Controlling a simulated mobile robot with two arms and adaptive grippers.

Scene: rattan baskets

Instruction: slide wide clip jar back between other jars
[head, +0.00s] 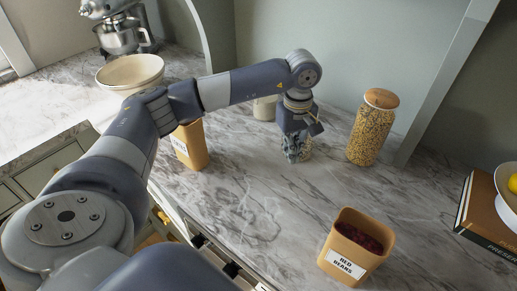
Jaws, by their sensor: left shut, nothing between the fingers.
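Another pale jar (265,108) stands farther back to the left, partly covered by my arm. A tall jar (370,132) with a round wooden lid and yellowish contents stands upright to the right. My right gripper is out of view.
A tan container labelled red beans (341,265) stands at the front. Another tan container (193,150) is beside my left arm. A cream bowl (130,72) and mixer (120,32) are at back left. A book box (484,221) lies right. The middle counter is clear.

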